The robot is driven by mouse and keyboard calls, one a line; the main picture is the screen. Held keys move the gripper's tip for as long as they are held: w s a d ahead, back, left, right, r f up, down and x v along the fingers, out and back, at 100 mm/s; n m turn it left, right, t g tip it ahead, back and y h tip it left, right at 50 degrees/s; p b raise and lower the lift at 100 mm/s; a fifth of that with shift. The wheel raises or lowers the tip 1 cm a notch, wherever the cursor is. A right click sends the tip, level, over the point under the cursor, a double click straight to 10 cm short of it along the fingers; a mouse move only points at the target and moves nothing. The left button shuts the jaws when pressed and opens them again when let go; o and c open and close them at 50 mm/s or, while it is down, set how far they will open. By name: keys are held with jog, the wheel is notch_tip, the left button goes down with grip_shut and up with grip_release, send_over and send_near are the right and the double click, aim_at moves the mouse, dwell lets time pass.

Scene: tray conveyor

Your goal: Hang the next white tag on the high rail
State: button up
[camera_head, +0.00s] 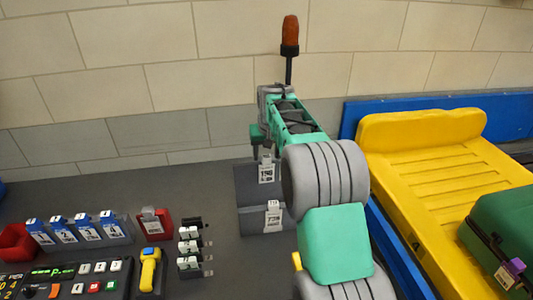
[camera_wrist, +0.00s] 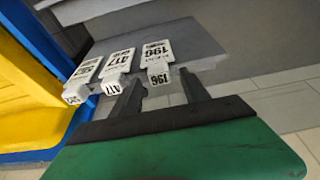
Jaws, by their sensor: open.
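My gripper (camera_head: 263,149) is open at the upper dark grey rail (camera_head: 246,186). A white tag with black print (camera_head: 266,172) is just below its fingers. In the wrist view, the white tag marked 196 (camera_wrist: 157,61) is between and just beyond the spread fingers of my gripper (camera_wrist: 161,83); I cannot tell whether they touch it. Another white tag (camera_head: 274,214) hangs on the lower grey rail (camera_head: 252,218). My arm hides the rails' right ends.
Blue tags (camera_head: 84,228), a red holder (camera_head: 155,225), a small black rack with white pieces (camera_head: 189,247), a yellow handheld device (camera_head: 150,270) and a keypad (camera_head: 65,282) are at left. A yellow tray (camera_head: 425,165) with a green case (camera_head: 505,225) is at right. Behind is a wall.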

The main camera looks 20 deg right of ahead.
jog(key=d+b+v, duration=0.1)
jog(key=b+v, duration=0.1)
jog(key=v, duration=0.6)
jog(key=s+a+f+g, duration=0.3)
jog(key=s+a+f, duration=0.1)
jog(key=s+f, duration=0.95)
jog(key=s+a+f+n, duration=0.1)
jog(key=s+a, duration=0.3)
jog(key=s, duration=0.4)
jog(key=s+a, duration=0.3)
jog(key=s, duration=0.5)
jog(key=a+r+n+t, duration=0.1)
jog(key=a+r+t, duration=0.2)
jog(key=r, duration=0.3)
jog(key=shift+w+n+y, duration=0.3)
jog(key=shift+w+y, duration=0.05)
jog(key=shift+y, duration=0.05)
